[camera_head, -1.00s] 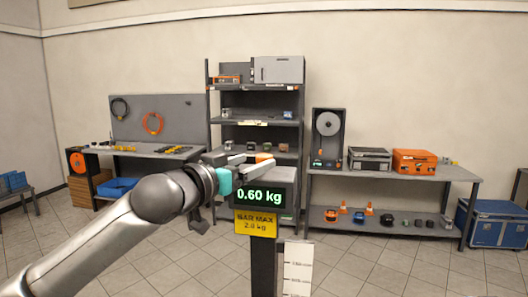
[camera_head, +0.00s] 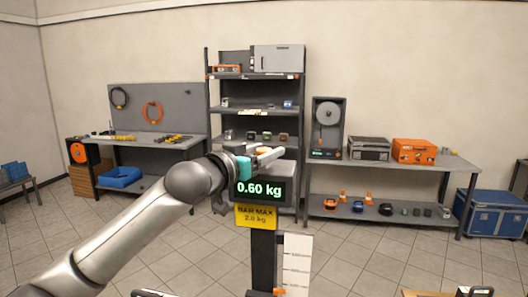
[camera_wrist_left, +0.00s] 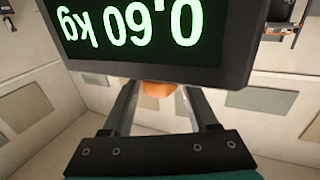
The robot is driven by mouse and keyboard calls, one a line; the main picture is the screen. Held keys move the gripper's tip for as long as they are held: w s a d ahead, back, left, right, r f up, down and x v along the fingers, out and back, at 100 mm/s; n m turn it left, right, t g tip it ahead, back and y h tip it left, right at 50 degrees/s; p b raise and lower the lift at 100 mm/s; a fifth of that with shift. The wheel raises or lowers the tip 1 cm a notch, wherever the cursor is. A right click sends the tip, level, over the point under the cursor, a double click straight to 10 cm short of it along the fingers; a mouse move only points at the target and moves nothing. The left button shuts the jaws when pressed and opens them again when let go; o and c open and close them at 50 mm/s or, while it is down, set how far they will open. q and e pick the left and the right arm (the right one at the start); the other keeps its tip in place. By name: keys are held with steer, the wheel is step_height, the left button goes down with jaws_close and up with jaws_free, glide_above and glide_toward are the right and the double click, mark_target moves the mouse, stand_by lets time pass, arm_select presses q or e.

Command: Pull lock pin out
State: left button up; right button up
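My left gripper (camera_head: 268,156) is just above the top of a dark display box (camera_head: 293,190) that reads 0.60 kg. Its two fingers stand apart in the left wrist view (camera_wrist_left: 160,110); the display hides their tips there. A small orange part (camera_head: 262,150) shows by the fingers, and in the wrist view the orange part (camera_wrist_left: 160,88) lies between them, partly hidden by the display. I cannot tell whether they touch it. Another small orange piece (camera_head: 278,292) is low on the post at the bottom edge; I cannot tell which is the lock pin. My right gripper is out of view.
A yellow BAR MAX sign (camera_head: 256,216) hangs below the display on a dark post (camera_head: 263,262), beside a white scale plate (camera_head: 297,262). Behind stand a shelf rack (camera_head: 255,112), a left workbench (camera_head: 165,152) and a right bench (camera_head: 440,166). A blue case (camera_head: 490,218) is at far right.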

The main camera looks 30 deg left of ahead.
arm_select(q)
jaws_close()
stand_by(1.0)
